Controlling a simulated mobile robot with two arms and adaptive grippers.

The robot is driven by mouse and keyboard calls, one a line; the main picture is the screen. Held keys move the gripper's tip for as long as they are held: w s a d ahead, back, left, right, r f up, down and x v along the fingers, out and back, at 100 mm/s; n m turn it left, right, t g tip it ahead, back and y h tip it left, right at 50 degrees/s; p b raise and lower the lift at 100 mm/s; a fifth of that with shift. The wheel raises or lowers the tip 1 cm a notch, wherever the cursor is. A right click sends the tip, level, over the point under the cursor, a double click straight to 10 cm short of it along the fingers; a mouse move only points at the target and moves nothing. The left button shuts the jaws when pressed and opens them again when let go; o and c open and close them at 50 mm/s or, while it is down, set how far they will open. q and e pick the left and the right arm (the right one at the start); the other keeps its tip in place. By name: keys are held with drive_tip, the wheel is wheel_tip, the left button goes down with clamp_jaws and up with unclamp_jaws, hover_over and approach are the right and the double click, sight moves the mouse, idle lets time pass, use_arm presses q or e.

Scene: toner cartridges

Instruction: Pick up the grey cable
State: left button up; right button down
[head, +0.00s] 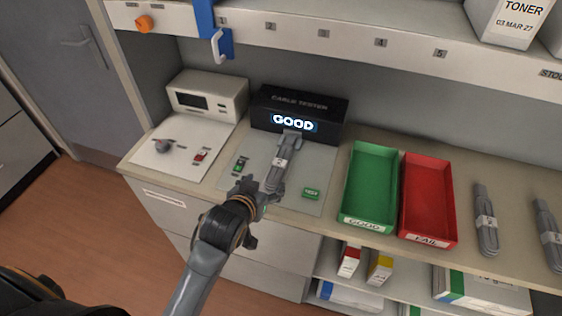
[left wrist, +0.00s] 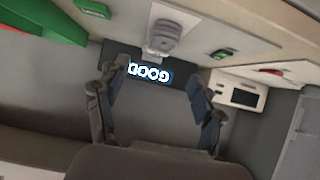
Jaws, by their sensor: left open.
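A grey cable (head: 280,168), bundled with a pale label around it, lies on the mat in front of the black cable tester (head: 318,107), its upper end at the tester's front. The tester's display reads GOOD. In the left wrist view the cable (left wrist: 163,36) shows at the top, beyond the fingertips, and the display (left wrist: 150,75) appears upside down. My left gripper (head: 250,190) is just left of the cable's lower end; in the left wrist view its fingers (left wrist: 157,70) are spread with nothing between them. Contact with the cable cannot be told. My right gripper is out of view.
Two more grey cables (head: 486,220) (head: 549,235) lie at the right. A green GOOD tray (head: 347,188) and red FAIL tray (head: 404,190) stand right of the mat. A white instrument (head: 235,88) stands left. A shelf (head: 340,42) overhangs the back.

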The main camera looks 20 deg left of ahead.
use_arm(q)
drive_tip(key=shift+w+d+r+t, duration=0.1)
drive_tip(key=shift+w+r+t, duration=0.15)
drive_tip(key=shift+w, duration=0.4)
drive_tip(key=shift+w+d+r+t, duration=0.1)
drive_tip(key=shift+w+r+t, duration=0.1)
drive_tip(key=shift+w, duration=0.4)
drive_tip(key=p, duration=0.1)
approach(281, 158)
drive_tip(key=x, duration=0.4)
drive_tip(key=shift+d+f, duration=0.1)
drive_tip(key=shift+d, duration=0.15)
drive_tip(key=shift+w+f+p, duration=0.1)
drive_tip(key=shift+w+p, duration=0.2)
drive_tip(key=shift+w, duration=0.05)
drive_tip(key=x, duration=0.2)
drive_tip(key=p+x, duration=0.1)
drive_tip(key=x, duration=0.1)
drive_tip(key=shift+w+a+f, duration=0.1)
drive_tip(key=shift+w+a, duration=0.1)
drive_tip(key=c, duration=1.2)
drive_tip(key=shift+c, duration=0.9)
